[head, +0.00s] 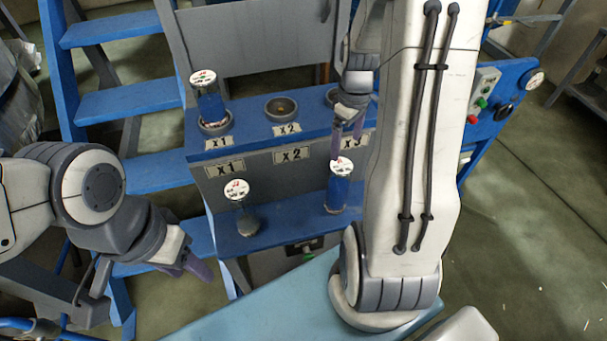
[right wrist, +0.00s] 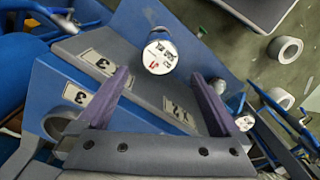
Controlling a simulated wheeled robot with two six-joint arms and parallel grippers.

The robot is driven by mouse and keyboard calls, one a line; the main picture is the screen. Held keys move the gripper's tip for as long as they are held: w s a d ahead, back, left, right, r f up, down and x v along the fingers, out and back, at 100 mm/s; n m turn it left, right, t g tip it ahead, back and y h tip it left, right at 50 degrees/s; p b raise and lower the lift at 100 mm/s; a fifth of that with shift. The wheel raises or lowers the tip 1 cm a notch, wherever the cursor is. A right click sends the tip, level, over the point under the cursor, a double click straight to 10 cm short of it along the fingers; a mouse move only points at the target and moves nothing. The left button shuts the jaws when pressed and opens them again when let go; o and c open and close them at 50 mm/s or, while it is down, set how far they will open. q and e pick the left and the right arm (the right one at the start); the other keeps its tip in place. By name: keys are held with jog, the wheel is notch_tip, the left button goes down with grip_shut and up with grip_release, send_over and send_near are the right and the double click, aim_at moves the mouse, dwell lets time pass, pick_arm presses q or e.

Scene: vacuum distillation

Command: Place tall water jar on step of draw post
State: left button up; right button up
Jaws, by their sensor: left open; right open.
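The draw post (head: 255,171) is a grey and blue stand with a blue step (head: 285,228) low on its front. A tall jar with blue contents (head: 341,192) and a white lid stands upright at the step's right end. Its lid (right wrist: 160,55) shows just ahead of the fingers in the right wrist view. A clearer jar (head: 238,202) stands left on the step. Another blue-filled jar (head: 210,103) sits in the upper X1 hole. I cannot tell which is the task's jar. My right gripper (head: 348,140) is open and empty above the right step jar. My left gripper (head: 196,270) is open and empty, front left.
The X2 hole (head: 281,108) on the upper shelf is empty; the X3 hole is partly hidden by my right arm. Blue stairs (head: 115,62) stand at the left. A blue panel with buttons (head: 483,100) is at the right. The step between its two jars is clear.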

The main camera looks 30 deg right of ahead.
jog(key=s+a+r+n, duration=0.1)
jog(key=s+a+r, duration=0.15)
jog(key=a, duration=0.85)
jog(key=s+a+r+n, duration=0.1)
jog(key=a+r, duration=0.3)
jog(key=a, duration=0.6)
jog(key=s+a+r+n+y, duration=0.1)
jog(key=s+a, duration=0.8)
jog(key=s, duration=0.4)
jog(key=shift+a+r, duration=0.35)
jog(key=shift+r, duration=0.05)
